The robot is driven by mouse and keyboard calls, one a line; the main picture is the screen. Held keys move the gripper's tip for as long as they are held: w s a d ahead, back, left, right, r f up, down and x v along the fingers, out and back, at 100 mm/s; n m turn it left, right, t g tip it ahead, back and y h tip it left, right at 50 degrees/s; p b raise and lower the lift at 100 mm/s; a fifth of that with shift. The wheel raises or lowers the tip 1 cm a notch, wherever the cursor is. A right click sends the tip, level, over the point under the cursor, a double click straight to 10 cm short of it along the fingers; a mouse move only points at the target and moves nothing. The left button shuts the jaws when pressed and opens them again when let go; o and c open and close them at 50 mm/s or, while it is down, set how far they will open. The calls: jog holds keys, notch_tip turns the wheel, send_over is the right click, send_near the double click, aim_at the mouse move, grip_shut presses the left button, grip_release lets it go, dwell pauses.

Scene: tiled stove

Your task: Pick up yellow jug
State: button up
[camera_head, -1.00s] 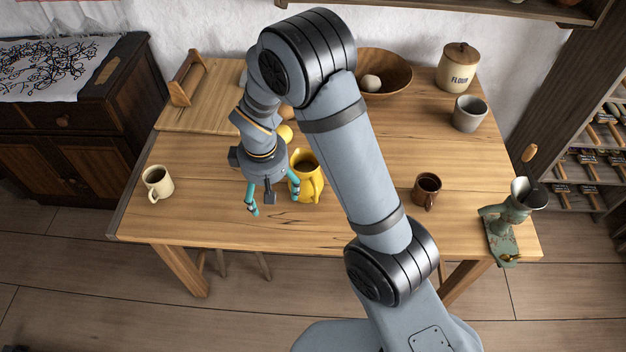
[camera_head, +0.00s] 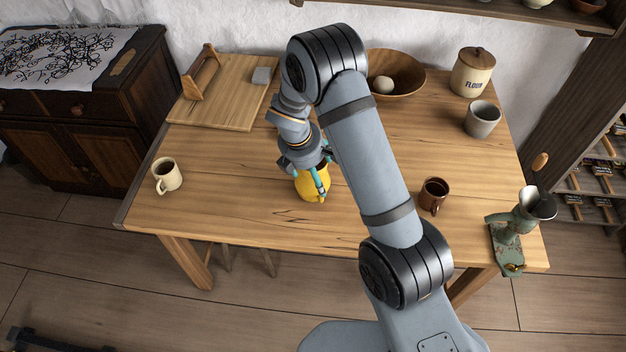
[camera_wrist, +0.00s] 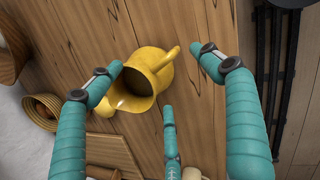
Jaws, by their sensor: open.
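The yellow jug (camera_head: 311,190) stands on the wooden table, partly hidden behind my gripper in the head view. In the wrist view the jug (camera_wrist: 148,78) shows its open mouth towards the lower left and its handle towards the upper right. My gripper (camera_wrist: 160,76) has teal fingers spread apart around the jug, with one on the left, one on the right and one below in the picture. Nothing is clamped between them. In the head view my gripper (camera_head: 322,180) is over the jug. I cannot tell whether any finger touches it.
A cream mug (camera_head: 167,176) stands at the left, and a brown mug (camera_head: 433,194) to the right. A grey cup (camera_head: 482,119), a flour canister (camera_head: 472,73) and a wooden bowl (camera_head: 408,72) are at the back. A green grinder (camera_head: 507,240) is at the right corner. The front middle is clear.

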jog(key=x, duration=0.5)
jog(key=shift+w+f+p, duration=0.1)
jog(key=shift+f+p, duration=0.2)
jog(key=shift+c, duration=1.4)
jog(key=shift+d, duration=0.1)
grip_shut()
